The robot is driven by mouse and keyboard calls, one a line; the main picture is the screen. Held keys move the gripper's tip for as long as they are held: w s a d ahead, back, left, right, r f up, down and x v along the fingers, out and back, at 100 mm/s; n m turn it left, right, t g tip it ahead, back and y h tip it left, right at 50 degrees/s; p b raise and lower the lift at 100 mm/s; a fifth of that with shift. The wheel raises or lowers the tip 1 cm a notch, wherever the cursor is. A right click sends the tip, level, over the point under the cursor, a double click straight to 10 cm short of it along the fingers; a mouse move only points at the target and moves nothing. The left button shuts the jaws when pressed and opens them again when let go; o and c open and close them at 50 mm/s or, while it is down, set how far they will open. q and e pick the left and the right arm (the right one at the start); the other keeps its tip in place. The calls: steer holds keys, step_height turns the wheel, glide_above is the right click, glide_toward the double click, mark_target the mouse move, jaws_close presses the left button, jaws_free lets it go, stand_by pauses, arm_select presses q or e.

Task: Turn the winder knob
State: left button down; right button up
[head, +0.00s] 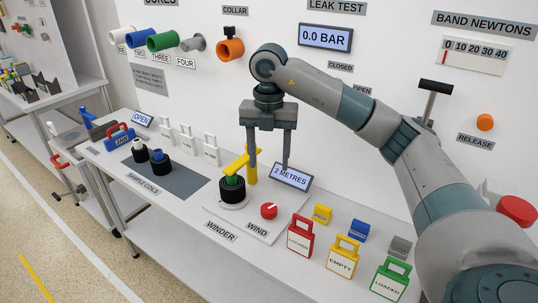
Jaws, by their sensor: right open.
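The red winder knob (268,211) with a pale pointer mark sits on the white winder plate (262,228), above the WIND label. Left of it stands the winder (234,190), a black coil with a green core and a yellow arm across its top, reaching to a yellow post. A small tilted display (291,177) behind the knob reads 2 METRES. My right gripper (269,167) points down with its two fingers apart and empty. In the picture it is above the knob, apart from it, near the yellow post and the display. My left gripper is not in view.
Red, yellow and green tags (342,262) stand along the front right, with small coloured blocks behind them. Sample coils (139,150) stand on a grey mat to the left. White tags (188,144) and coloured tubes on the wall are behind.

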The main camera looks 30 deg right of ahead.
steer(key=shift+r, duration=0.5)
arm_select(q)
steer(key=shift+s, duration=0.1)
arm_select(e)
steer(key=shift+n, duration=0.3)
stand_by(1.5)
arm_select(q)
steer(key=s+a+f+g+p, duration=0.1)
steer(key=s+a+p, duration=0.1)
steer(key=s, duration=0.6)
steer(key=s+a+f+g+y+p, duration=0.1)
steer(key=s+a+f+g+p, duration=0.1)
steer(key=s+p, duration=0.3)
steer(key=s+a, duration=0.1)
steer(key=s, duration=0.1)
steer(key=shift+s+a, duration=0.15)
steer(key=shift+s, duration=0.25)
arm_select(e)
steer(key=n, duration=3.5)
steer(key=shift+n, duration=0.3)
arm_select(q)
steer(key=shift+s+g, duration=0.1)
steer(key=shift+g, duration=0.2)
arm_select(e)
steer(key=shift+f, duration=0.15)
